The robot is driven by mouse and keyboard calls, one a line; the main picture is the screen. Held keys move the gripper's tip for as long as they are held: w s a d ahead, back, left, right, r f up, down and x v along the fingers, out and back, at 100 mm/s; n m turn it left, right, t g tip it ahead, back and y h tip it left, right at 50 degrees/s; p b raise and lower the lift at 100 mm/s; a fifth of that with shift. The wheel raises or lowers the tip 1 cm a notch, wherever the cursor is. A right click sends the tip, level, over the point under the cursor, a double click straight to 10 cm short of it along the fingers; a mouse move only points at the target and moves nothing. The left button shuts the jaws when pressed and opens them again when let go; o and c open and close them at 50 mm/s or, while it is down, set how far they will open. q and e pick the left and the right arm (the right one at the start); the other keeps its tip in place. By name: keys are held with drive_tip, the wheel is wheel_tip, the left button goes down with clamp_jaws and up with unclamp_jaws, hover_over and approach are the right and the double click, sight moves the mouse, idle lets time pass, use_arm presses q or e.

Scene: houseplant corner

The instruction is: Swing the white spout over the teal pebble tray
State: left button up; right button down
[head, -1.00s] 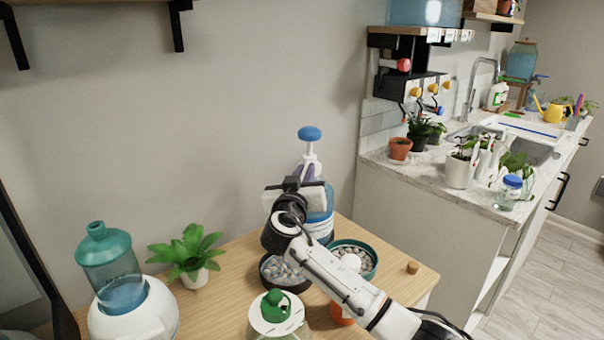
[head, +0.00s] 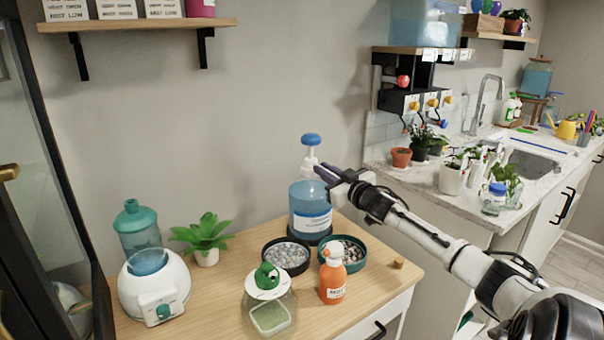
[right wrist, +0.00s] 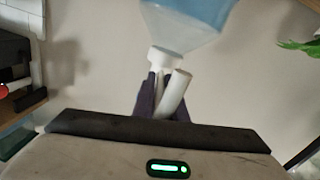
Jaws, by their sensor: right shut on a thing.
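A blue jug (head: 310,208) with a white pump neck and a blue cap stands at the back of the wooden table. Its white spout (right wrist: 176,90) shows in the right wrist view between the purple fingers of my right gripper (head: 324,173), which is shut on it. In the head view the fingers largely hide the spout. The teal pebble tray (head: 365,261) lies in front of and right of the jug. A black pebble tray (head: 265,253) lies in front of and left of the jug. My left gripper is not in view.
An orange bottle (head: 333,279) stands in front of the teal tray. A glass jar with a green knob (head: 267,277), a potted plant (head: 205,235) and a white dispenser (head: 153,289) stand to the left. A cork (head: 398,263) lies near the right edge.

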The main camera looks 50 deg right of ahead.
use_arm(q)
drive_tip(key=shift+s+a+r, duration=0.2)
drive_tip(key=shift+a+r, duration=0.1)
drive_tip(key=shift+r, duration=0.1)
use_arm(e)
drive_tip(key=shift+s+d+f+n+y, duration=0.15)
drive_tip(key=shift+d+n+y, duration=0.1)
drive_tip(key=shift+n+y, duration=0.3)
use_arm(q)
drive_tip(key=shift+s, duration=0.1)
use_arm(e)
drive_tip(key=c, duration=1.8)
unclamp_jaws()
drive_tip(key=shift+c, duration=0.2)
drive_tip(key=shift+d, duration=0.15)
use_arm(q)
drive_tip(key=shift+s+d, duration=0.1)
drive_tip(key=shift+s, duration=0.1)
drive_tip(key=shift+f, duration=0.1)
